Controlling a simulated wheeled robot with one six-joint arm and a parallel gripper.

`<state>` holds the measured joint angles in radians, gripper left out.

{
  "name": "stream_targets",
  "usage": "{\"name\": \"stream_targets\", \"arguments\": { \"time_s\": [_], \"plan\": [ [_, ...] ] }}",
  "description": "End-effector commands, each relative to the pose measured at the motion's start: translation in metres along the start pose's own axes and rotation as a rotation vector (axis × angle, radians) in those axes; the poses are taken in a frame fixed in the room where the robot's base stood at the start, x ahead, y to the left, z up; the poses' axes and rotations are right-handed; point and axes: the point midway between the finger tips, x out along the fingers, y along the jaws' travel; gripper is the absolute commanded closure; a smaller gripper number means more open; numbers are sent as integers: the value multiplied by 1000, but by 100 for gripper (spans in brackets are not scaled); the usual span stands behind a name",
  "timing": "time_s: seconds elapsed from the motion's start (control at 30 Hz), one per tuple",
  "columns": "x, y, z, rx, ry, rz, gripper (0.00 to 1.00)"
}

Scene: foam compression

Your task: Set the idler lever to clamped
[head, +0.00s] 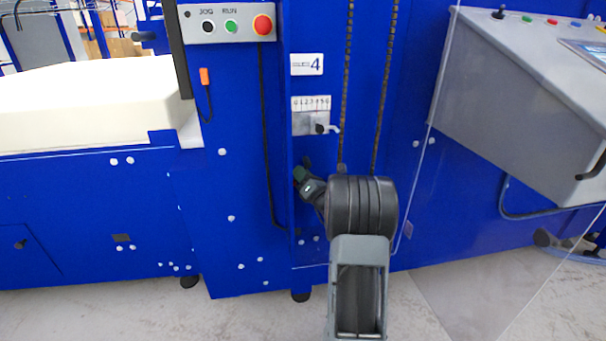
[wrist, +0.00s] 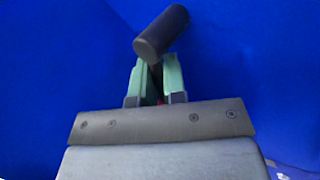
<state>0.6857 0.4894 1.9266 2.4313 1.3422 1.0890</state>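The idler lever shows in the wrist view as a black cylindrical handle (wrist: 161,32), tilted up to the right, against the blue panel. My gripper (wrist: 157,68) has two green-padded fingers that stand apart, with a narrow gap between them. The handle's lower end overlaps the fingertips in the picture. Something dark and a bit of red show in the gap; I cannot tell whether the fingers touch it. In the head view my gripper (head: 299,174) is at the blue machine's front, left of my dark wrist. A small dark knob (head: 307,161) shows just above it, and the rest is hidden.
Above are a numbered scale plate (head: 311,104) with a small latch and a label reading 4 (head: 307,65). Two chains (head: 381,90) hang beside them. A button box (head: 228,24) is at upper left. A clear guard (head: 436,180) and a grey console (head: 520,105) stand at right.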

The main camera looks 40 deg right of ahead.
Motion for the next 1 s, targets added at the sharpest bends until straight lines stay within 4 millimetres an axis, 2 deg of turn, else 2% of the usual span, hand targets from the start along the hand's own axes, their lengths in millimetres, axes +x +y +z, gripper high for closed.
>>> {"name": "stream_targets", "arguments": {
  "time_s": [0.33, 0.37, 0.57, 1.0],
  "plan": [
    [0, 1, 0, 0, 1, 2, 100],
    [-1, -9, 6, -2, -2, -1, 100],
    [-1, -2, 2, -20, 10, -3, 100],
    [-6, -8, 4, -262, 173, -17, 100]
  ]
}}
